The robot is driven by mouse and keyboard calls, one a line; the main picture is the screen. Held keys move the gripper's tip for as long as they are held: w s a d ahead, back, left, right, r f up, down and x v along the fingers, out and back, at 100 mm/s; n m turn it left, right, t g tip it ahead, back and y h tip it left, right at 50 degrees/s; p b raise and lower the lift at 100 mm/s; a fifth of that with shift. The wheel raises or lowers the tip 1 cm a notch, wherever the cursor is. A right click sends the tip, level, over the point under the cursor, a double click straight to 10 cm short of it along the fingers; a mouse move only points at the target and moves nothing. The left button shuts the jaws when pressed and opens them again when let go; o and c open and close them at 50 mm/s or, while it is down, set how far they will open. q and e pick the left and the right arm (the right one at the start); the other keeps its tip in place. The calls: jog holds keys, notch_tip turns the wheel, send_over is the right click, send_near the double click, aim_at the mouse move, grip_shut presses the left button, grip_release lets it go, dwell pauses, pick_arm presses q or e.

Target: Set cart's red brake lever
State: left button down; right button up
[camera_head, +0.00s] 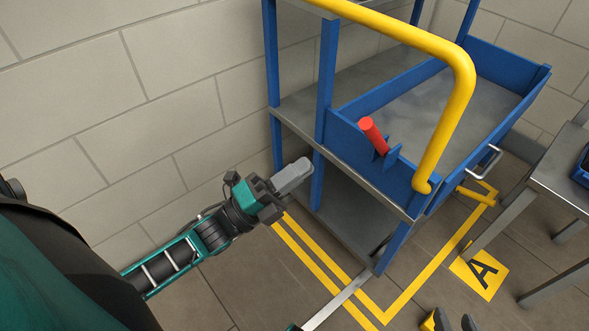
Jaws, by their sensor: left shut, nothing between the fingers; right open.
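The red brake lever (373,135) sits in a small blue bracket on the near end of the cart's upper tray, tilted up and to the left. The cart (357,165) has blue posts, grey shelves and a yellow push handle (462,90). My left gripper (306,166) is shut and empty, left of and below the lever in the picture, apart from it. Its grey fingers point right, close to a blue post.
The yellow handle curves down to the right of the lever. A grey metal table (555,175) stands at the right, with a blue container (582,165) partly in view. Yellow tape (405,293) and an "A" marker (482,272) lie on the floor. A block wall (120,100) stands behind.

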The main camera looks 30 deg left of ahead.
aim_at(376, 139)
pick_arm(q)
jog(key=x, duration=1)
jog(key=shift+w+d, duration=0.1)
jog(key=shift+w, duration=0.05)
